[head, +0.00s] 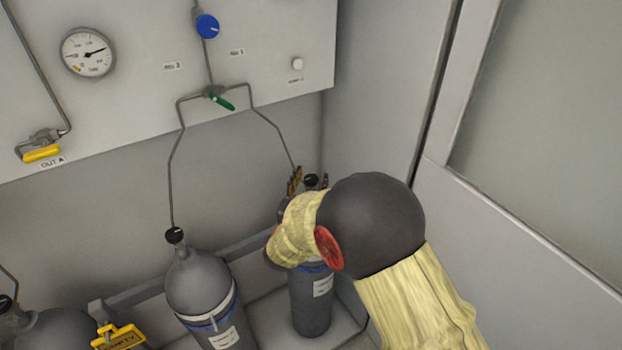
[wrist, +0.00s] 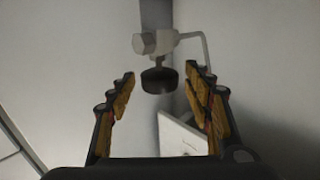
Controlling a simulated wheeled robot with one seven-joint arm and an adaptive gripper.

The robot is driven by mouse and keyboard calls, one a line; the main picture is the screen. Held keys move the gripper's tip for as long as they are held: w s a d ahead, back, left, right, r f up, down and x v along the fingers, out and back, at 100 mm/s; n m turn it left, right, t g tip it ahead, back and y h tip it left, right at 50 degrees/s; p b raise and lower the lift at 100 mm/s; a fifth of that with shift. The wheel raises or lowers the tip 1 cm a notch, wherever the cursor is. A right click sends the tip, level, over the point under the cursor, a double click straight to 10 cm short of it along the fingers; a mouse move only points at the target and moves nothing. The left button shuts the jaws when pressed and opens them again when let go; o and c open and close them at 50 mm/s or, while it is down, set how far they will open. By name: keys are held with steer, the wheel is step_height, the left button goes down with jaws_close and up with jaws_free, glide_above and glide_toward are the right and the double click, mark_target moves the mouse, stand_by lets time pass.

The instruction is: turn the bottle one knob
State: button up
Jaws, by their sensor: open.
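In the head view a grey gas bottle (head: 312,305) stands at the right, its upper part hidden by my arm. Its black knob (head: 311,181) shows just past the arm, between the fingers of my gripper (head: 309,183). In the wrist view the black knob (wrist: 158,81) sits below a pale metal valve fitting (wrist: 155,43). My gripper (wrist: 160,78) is open, with yellow-padded fingers on either side of the knob. A gap shows between the knob and each finger. The small lettering on the bottle is too blurred to read.
A second bottle (head: 200,282) with a black knob (head: 175,235) stands to the left. Thin pipes run up to a wall panel (head: 130,120) with a gauge (head: 87,53) and a blue knob (head: 207,26).

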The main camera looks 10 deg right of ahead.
steer(key=v, duration=1.1)
steer(key=shift+s+a, duration=0.15)
steer(key=shift+s, duration=0.15)
